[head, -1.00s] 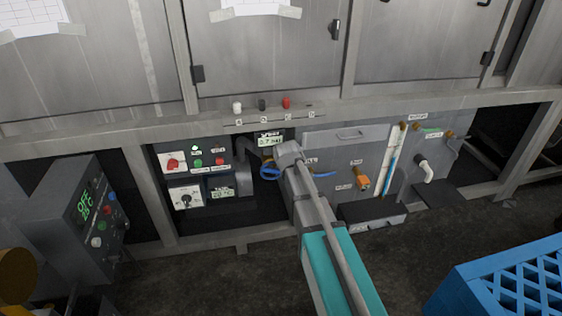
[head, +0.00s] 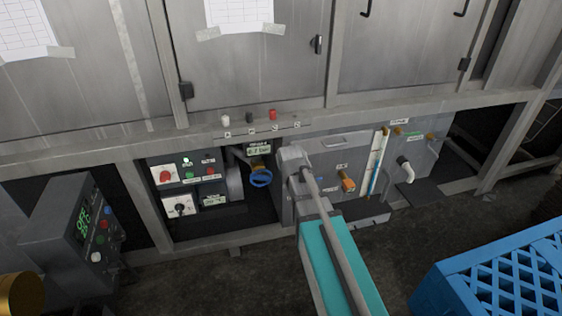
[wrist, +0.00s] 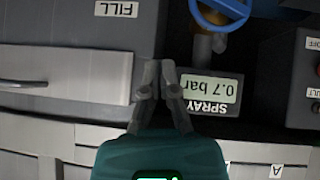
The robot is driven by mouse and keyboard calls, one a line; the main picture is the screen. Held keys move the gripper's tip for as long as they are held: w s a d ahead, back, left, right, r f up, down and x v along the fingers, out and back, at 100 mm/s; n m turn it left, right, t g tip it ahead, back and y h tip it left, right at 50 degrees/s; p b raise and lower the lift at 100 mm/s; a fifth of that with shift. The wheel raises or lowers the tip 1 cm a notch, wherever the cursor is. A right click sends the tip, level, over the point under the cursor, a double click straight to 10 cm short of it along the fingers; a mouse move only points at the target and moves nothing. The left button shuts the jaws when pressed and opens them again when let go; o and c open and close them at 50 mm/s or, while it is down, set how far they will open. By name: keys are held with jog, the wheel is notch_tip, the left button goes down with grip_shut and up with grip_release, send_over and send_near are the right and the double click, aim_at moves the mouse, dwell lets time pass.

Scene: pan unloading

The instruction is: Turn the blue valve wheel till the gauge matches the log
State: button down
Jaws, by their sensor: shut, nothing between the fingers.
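The blue valve wheel (head: 261,179) sits under the counter, below the spray gauge (head: 259,151). In the wrist view, part of the wheel (wrist: 236,25) shows at the top edge. The gauge (wrist: 210,89), upside down there, is labelled SPRAY and reads 0.7 bar. My gripper (wrist: 158,66) is shut and empty, apart from the wheel and just beside the gauge. In the head view my arm hides the fingers; its end is right of the wheel. Gridded paper sheets (head: 240,12) and (head: 28,28) are taped to the upper panels; their writing is unreadable.
A panel (head: 187,185) with red and green buttons is left of the wheel. A grey control box (head: 62,222) stands at the left. A blue crate (head: 500,275) is at the lower right. Pipes and an orange fitting (head: 348,185) are right of my arm.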

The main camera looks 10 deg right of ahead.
jog(key=shift+s, duration=0.1)
jog(key=c, duration=1.1)
grip_release()
jog(key=shift+o, duration=1.1)
jog(key=shift+a+f, duration=0.15)
jog(key=shift+f, duration=0.05)
jog(key=shift+o, duration=1.4)
jog(key=s+a+f+n+h+b, duration=0.1)
jog(key=a+f+n+h+b, duration=0.2)
jog(key=a+f+b, duration=0.4)
jog(key=shift+f+h+b, duration=0.2)
jog(key=shift+h+b, duration=0.2)
jog(key=shift+b, duration=0.55)
jog(key=n+t+h+b, duration=0.2)
jog(key=h+b, duration=0.3)
jog(key=b, duration=0.3)
send_near(258, 179)
jog(key=shift+v, duration=1.25)
jog(key=shift+d+f, duration=0.15)
jog(key=shift+d, duration=0.1)
jog(key=b+x, duration=0.3)
jog(key=x, duration=1)
jog(key=shift+w, duration=0.25)
